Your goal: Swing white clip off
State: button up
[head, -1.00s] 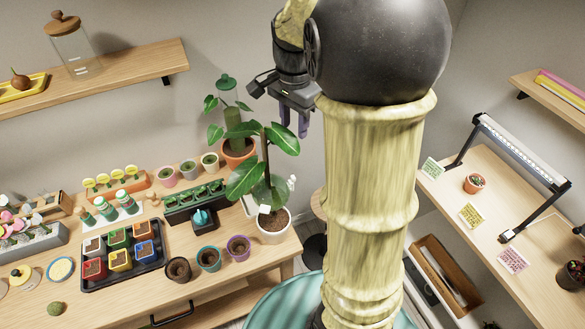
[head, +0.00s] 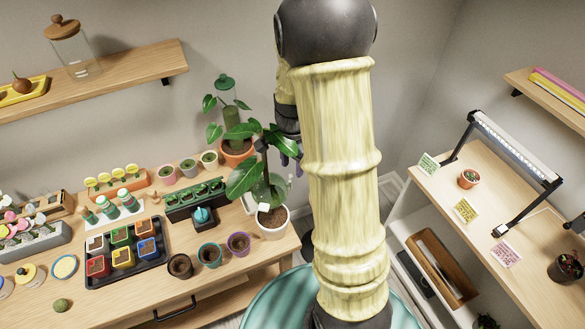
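The tall plant with broad green leaves stands in a white pot (head: 272,226) at the right end of the wooden bench. A small pale piece, which looks like the white clip (head: 299,171), shows on the right of the plant beside my arm. A white tag (head: 264,207) hangs low at the stem. My gripper (head: 294,153) is at the upper right of the plant, close to the leaves and just above the pale piece. My arm and the leaves hide most of it. I cannot tell whether its fingers touch the clip or how wide they are.
A second plant in a terracotta pot (head: 237,153) stands close behind. A green rack (head: 194,199) and a seedling tray (head: 125,256) lie further left. My arm blocks the area right of the plant.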

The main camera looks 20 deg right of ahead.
aim_at(292, 175)
notch_tip(292, 175, down, 3)
jog(key=shift+w+a+f+p, duration=0.15)
jog(key=shift+f+p, duration=0.05)
jog(key=shift+p, duration=0.1)
grip_shut()
